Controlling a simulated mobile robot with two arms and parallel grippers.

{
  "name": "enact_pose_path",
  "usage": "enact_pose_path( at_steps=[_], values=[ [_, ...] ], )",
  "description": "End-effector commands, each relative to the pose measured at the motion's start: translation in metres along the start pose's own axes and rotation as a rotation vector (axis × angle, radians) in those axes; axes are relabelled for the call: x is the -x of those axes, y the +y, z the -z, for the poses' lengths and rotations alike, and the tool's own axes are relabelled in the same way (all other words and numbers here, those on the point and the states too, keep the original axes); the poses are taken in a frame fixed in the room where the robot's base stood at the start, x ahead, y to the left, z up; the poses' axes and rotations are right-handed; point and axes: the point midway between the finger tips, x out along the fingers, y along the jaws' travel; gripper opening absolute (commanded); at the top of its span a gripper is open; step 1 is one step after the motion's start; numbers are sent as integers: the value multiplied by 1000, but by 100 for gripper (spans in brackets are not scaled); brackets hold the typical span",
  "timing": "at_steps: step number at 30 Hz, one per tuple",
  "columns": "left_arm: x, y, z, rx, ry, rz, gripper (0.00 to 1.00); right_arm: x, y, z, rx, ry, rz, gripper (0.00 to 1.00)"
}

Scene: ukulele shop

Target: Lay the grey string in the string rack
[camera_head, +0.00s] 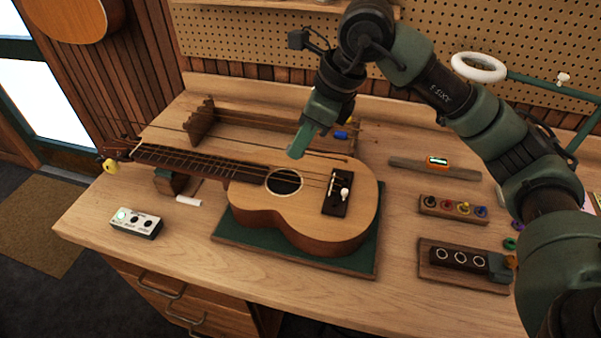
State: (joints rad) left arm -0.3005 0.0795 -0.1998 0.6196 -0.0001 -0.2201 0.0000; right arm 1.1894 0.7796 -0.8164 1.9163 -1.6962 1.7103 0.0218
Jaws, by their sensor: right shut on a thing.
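My right gripper (298,150) comes down from the upper right over the back of the bench, just behind the ukulele (310,213). Its fingers are shut on a thin string, which looks like the grey string (240,142). The string stretches out to the left and right of the fingers. The string rack (200,122) stands at the back of the bench, with a notched wooden end at left and another end partly behind my gripper. Other thin strings run across it. Whether the held string touches the rack cannot be told. My left gripper is not in view.
The ukulele lies on a green mat (230,240), its neck on a support (168,182). A white pedal-like box (137,222) is at left. A tuner on a wooden bar (405,167), a peg block (450,208) and a ringed block (460,258) are at right.

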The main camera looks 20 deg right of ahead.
Motion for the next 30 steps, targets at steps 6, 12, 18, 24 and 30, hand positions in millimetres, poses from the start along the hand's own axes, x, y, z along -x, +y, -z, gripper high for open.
enact_pose_path(
  at_steps=[6, 12, 18, 24, 30],
  values=[
    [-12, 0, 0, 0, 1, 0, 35, 51, 0, -22, 2, -4, 2, 0],
    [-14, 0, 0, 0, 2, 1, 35, 78, 0, -33, 0, -1, 0, 0],
    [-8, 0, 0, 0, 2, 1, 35, 93, 0, -38, 0, 1, -1, 0],
    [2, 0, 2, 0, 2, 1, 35, 104, 0, -43, -1, 1, -1, 0],
    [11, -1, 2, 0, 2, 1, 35, 115, 0, -48, -1, 1, -1, 0]
  ],
)
